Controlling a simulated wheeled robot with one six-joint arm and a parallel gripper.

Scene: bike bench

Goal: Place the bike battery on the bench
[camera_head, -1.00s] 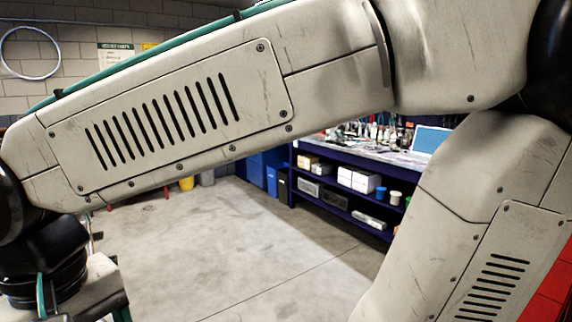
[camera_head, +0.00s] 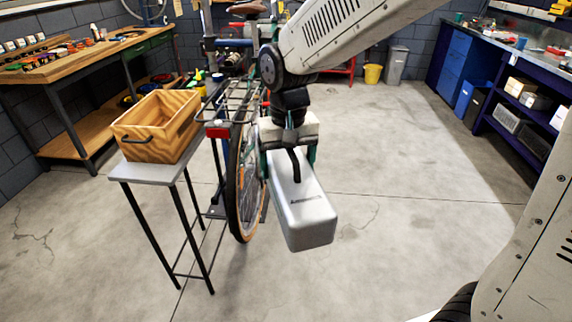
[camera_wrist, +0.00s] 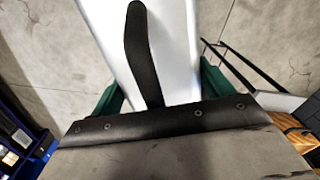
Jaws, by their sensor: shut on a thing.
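The bike battery (camera_head: 308,222) is a long silver-grey case with a black strap-like handle, hanging in the air in front of me. My gripper (camera_head: 289,165) is shut on it, with green fingers at its two sides near its far end. In the wrist view the battery (camera_wrist: 178,60) runs away from the palm, and its black handle (camera_wrist: 138,45) lies in front. A wooden-topped bench (camera_head: 75,68) stands at the back left. A dark blue workbench (camera_head: 478,52) runs along the right wall. Both are well away from the battery.
A bicycle with a red-ended rear rack (camera_head: 218,131) and rear wheel (camera_head: 237,195) stands just left of the battery. A small grey-topped table (camera_head: 140,174) holds a wooden crate (camera_head: 150,142). Yellow bucket (camera_head: 373,73) and grey bin (camera_head: 397,62) stand behind. The floor at centre right is clear.

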